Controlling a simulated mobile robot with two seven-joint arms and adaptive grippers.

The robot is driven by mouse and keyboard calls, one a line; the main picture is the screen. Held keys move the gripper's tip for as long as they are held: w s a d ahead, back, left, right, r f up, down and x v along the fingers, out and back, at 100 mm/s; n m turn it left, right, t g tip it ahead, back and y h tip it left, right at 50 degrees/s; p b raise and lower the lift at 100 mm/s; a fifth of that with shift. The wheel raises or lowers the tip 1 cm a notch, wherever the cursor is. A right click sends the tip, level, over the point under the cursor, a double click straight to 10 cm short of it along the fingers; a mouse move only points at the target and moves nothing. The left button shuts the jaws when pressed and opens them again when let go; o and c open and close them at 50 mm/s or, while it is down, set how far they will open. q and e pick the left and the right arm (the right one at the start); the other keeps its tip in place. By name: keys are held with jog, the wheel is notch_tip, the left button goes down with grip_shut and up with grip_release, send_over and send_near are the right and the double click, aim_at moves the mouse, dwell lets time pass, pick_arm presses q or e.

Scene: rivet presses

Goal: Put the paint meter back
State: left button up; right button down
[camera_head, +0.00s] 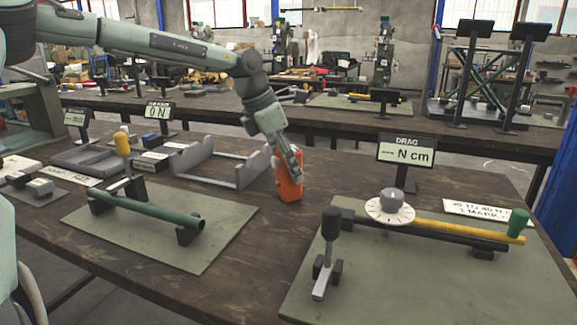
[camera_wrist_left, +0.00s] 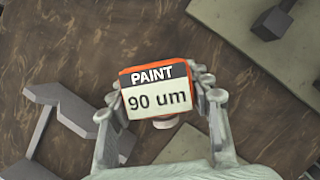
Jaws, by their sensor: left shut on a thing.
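The orange paint meter (camera_head: 289,188) is upright at the middle of the wooden table, between the two green mats. In the left wrist view its display (camera_wrist_left: 157,92) reads "PAINT 90 um". My left gripper (camera_head: 287,165) comes down from above and is shut on the meter, with a finger on each side (camera_wrist_left: 160,100). I cannot tell whether the meter's base touches the table or hangs just above it. My right gripper is not in view.
A grey open cradle (camera_head: 236,183) stands just left of the meter. A left mat (camera_head: 213,250) bears a green tube on supports. A right mat (camera_head: 430,290) bears a lever, dial and yellow-black rods. A "DRAG N cm" sign (camera_head: 406,152) stands behind. Bare table lies around the meter.

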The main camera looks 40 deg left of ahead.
pick_arm(q)
jog(key=o, duration=1.4)
jog(key=shift+c, duration=0.2)
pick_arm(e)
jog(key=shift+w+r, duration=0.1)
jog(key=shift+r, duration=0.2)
pick_arm(q)
jog(key=shift+r, duration=0.15)
jog(key=shift+r, duration=0.3)
jog(key=v, duration=1.1)
jog(key=shift+r, duration=0.2)
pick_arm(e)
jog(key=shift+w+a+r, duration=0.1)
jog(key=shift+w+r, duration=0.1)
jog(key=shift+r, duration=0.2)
pick_arm(q)
jog(key=shift+s+a, duration=0.1)
jog(key=shift+a, duration=0.05)
